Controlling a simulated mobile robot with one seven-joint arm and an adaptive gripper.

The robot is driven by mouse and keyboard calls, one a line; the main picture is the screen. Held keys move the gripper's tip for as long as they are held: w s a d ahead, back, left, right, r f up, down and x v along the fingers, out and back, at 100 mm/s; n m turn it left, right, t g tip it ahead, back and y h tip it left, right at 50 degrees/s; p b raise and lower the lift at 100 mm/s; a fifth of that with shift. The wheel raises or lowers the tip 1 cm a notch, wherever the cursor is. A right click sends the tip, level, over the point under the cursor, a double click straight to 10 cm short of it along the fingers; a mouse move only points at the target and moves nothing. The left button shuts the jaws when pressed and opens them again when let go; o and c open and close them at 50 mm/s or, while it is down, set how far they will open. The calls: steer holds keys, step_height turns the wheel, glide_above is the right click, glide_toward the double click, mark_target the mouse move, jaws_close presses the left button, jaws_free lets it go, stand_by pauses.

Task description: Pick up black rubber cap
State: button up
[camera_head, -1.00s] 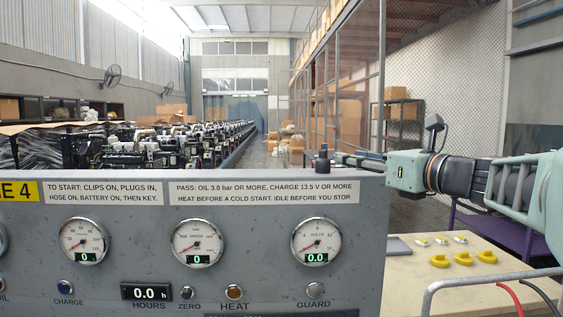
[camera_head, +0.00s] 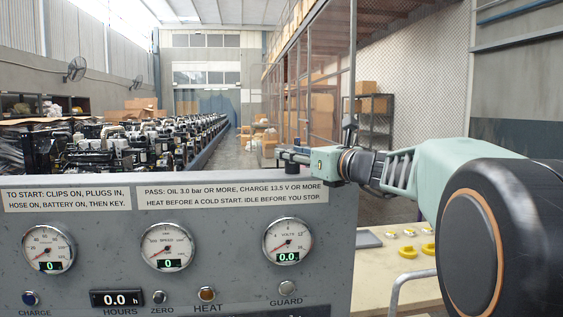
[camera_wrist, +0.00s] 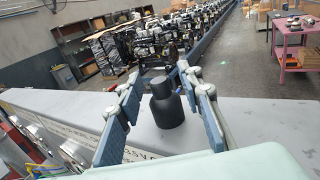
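The black rubber cap (camera_wrist: 168,118) stands upright on the flat grey top of the gauge panel (camera_head: 190,255). It has a wide round body and a narrower top. In the wrist view my gripper (camera_wrist: 160,80) is open, with one blue-grey finger on each side of the cap. A gap shows between the left finger and the cap; the right finger is closer, and I cannot tell whether it touches. In the head view my gripper (camera_head: 298,159) is low over the panel's top edge, and its fingers mostly hide the cap.
A tan bench (camera_head: 375,270) with yellow parts (camera_head: 407,251) lies right of the panel, below my arm. Rows of engines (camera_wrist: 195,35) stand behind the panel.

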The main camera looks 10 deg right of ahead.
steer(key=shift+s, duration=0.1)
steer(key=shift+c, duration=0.6)
jaws_close()
